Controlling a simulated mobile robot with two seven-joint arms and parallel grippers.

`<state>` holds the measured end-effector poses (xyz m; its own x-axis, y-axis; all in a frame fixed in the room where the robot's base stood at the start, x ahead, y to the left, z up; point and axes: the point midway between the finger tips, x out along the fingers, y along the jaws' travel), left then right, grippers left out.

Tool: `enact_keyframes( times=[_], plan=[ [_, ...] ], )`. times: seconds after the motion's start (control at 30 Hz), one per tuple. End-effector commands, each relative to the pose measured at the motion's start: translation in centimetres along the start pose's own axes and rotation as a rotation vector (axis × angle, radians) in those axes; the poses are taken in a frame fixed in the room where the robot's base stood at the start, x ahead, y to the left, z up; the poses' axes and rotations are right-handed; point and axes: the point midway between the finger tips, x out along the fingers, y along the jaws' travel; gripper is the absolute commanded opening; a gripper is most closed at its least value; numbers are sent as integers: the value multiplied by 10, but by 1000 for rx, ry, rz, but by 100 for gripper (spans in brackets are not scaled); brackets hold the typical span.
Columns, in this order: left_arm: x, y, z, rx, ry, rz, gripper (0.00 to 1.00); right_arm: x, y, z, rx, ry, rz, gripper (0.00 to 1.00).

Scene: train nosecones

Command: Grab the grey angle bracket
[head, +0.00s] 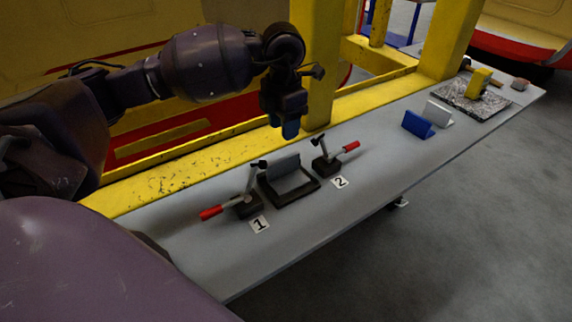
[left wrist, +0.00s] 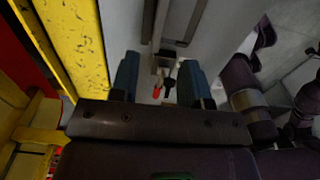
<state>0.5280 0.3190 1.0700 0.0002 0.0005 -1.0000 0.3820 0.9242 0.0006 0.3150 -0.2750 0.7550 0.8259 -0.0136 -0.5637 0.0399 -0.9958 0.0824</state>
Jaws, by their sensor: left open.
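The grey angle bracket (head: 287,168) sits in a dark square fixture (head: 292,198) on the long grey table, between two toggle clamps with red handles. My left gripper (head: 290,130) hangs fingers down above and behind the bracket, near the yellow beam, apart from it. In the left wrist view its two blue-grey fingers (left wrist: 158,82) are spread with nothing gripped between them. Part of the dark fixture (left wrist: 146,22) shows beyond the fingers, but I cannot make out the bracket clearly there. My right gripper is not in view.
Clamp 1 (head: 245,202) and clamp 2 (head: 327,164) flank the fixture closely. A blue bracket (head: 418,125) and a white one (head: 438,113) stand farther right. A yellow block (head: 478,82) is on a mottled mat. A yellow beam (head: 180,180) runs behind the table.

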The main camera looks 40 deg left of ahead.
Motion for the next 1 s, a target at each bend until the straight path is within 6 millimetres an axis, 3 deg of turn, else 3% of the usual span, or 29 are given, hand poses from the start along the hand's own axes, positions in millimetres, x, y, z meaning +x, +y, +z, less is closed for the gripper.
enact_keyframes(
  times=[0.33, 0.63, 1.0],
  plan=[
    [44, 0, 0, -1, 3, -4, 43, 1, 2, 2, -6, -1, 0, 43],
    [64, 0, -1, 0, 3, -3, 43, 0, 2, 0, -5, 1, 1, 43],
    [106, 1, -2, 1, 2, -2, 43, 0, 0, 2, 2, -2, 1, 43]
  ],
)
